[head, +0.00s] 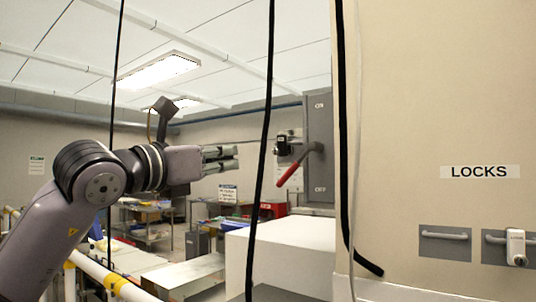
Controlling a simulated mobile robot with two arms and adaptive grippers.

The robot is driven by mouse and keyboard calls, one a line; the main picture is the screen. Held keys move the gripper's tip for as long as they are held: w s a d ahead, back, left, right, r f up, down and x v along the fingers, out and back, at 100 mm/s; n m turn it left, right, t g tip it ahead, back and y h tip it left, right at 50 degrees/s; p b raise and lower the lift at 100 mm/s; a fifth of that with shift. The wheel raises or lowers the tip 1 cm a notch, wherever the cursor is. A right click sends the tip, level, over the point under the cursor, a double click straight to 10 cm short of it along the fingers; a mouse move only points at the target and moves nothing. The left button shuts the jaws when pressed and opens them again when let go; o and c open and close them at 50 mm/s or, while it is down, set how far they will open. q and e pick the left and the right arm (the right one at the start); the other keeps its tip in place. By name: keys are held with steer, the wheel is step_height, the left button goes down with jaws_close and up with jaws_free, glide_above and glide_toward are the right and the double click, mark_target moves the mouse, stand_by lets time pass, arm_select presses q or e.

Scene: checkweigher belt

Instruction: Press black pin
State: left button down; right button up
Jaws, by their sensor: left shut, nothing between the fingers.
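A grey switch box (319,150) with ON at its top and OFF at its bottom is mounted right of the picture's middle. A lever with a red grip (289,178) hangs down to the left from its side. A small black part (283,146) sticks out to the left beside the lever; it may be the black pin, but I cannot tell for sure. My left gripper (236,158) is shut and empty. My right gripper is not in view.
A beige cabinet with a LOCKS label (480,172) and a white padlock (516,247) fills the right side. Black cables (262,150) hang in front of the scene. A white block (290,255) stands below the box. Shelves and tables are at the lower left.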

mark_target(277, 152)
arm_select(q)
steer(key=shift+w, duration=0.15)
steer(key=p+x, duration=0.4)
steer(key=x, duration=0.2)
steer(key=p+x, duration=0.4)
steer(key=x, duration=0.2)
steer(key=shift+w+d+r, duration=0.2)
steer(key=shift+d+r, duration=0.05)
steer(key=shift+w+d+p, duration=0.35)
steer(key=shift+w+p, duration=0.15)
steer(key=shift+p, duration=0.15)
steer(key=shift+f, duration=0.15)
